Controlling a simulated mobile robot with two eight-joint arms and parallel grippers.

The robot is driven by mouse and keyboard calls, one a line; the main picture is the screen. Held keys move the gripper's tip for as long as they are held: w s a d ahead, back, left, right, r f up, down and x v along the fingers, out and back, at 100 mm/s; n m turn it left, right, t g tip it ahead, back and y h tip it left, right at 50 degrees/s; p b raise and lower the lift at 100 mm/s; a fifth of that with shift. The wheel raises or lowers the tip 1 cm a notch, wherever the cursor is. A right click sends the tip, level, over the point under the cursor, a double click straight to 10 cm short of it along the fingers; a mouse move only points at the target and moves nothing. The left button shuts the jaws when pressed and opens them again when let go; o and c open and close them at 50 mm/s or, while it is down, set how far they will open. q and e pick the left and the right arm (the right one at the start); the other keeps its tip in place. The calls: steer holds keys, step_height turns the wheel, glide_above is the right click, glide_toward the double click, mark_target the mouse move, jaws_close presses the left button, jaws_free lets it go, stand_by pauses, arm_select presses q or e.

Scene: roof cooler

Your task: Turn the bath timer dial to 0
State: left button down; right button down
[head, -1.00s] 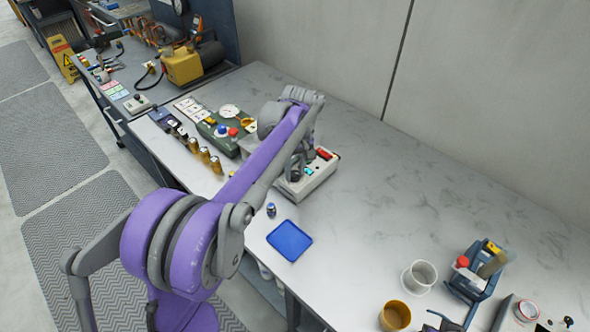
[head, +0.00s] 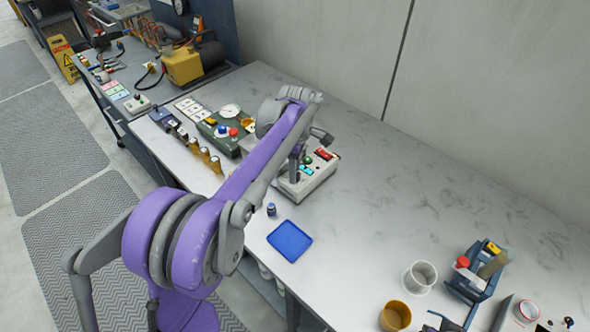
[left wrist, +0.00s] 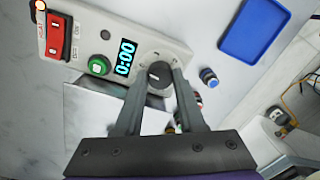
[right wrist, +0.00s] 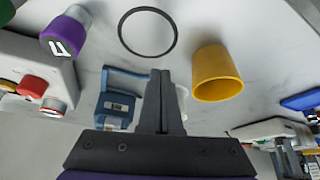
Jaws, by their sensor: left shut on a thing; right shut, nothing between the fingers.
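The bath timer is a pale box (head: 318,182) on the bench in the head view. In the left wrist view its panel (left wrist: 84,45) carries a red switch (left wrist: 58,36), a green button (left wrist: 100,66) and a cyan display (left wrist: 125,57) that appears to read 0:00. The round grey dial (left wrist: 159,76) is at the panel's end, between my left fingertips. My left gripper (left wrist: 160,80) is shut on the dial; it also shows in the head view (head: 295,176). My right gripper (right wrist: 160,75) is shut and empty, away from the timer.
The bench's back right is clear.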

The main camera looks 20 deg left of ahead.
arm_select(q)
steer(key=shift+n, duration=0.6)
steer(key=c, duration=0.5)
jaws_free()
steer(key=shift+r, duration=0.1)
step_height(320, 180, up, 11)
steer(key=shift+w+p, duration=0.2)
steer(key=shift+p, duration=0.15)
